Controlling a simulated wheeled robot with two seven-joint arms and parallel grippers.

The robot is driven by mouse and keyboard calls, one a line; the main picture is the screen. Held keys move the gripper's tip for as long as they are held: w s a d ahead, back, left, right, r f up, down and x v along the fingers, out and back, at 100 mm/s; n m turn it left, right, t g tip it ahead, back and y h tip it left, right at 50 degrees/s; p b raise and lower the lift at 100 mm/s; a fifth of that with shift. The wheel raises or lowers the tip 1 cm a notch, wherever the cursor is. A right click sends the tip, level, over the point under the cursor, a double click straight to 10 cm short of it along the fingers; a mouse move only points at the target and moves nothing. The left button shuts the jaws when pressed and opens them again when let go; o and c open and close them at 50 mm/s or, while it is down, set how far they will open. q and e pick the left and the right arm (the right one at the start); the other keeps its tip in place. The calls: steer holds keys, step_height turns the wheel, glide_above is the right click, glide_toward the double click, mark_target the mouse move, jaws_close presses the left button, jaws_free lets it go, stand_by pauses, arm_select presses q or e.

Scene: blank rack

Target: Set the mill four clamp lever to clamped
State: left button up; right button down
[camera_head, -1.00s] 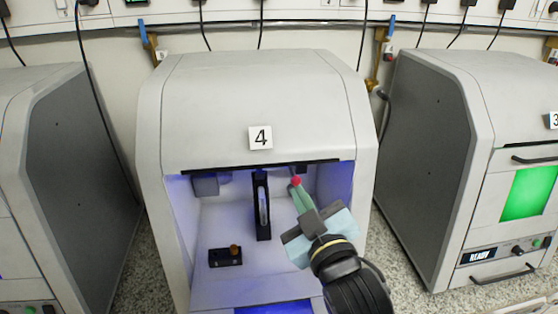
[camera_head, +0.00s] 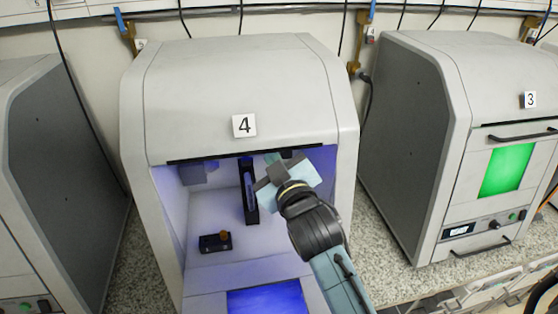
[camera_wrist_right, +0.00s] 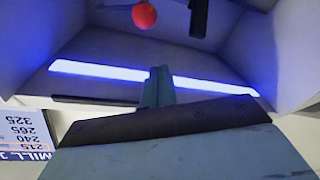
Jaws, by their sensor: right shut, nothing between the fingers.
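Mill four (camera_head: 238,95) is the pale grey machine with the "4" label, and its front is open. In the right wrist view, a red ball (camera_wrist_right: 144,15) on a thin dark rod shows at the top, beyond my fingertips and apart from them. It looks like the clamp lever's knob; my gripper seems to hide it in the head view. My right gripper (camera_head: 272,158) reaches into the upper right of the opening. Its fingers (camera_wrist_right: 158,78) are closed together with nothing between them. My left gripper is not in view.
Inside mill four stand a black upright piece (camera_head: 249,192) and, on the floor, a black block (camera_head: 215,243) with an orange-brown knob (camera_head: 225,234). The opening's top edge (camera_head: 225,156) is close to my gripper. Mill three (camera_head: 455,110) stands to the right.

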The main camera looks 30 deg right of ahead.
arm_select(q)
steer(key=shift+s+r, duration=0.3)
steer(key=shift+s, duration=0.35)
arm_select(e)
steer(key=f, duration=0.1)
steer(key=d+f, duration=0.2)
steer(key=shift+w+f, duration=0.15)
steer(key=shift+w, duration=0.15)
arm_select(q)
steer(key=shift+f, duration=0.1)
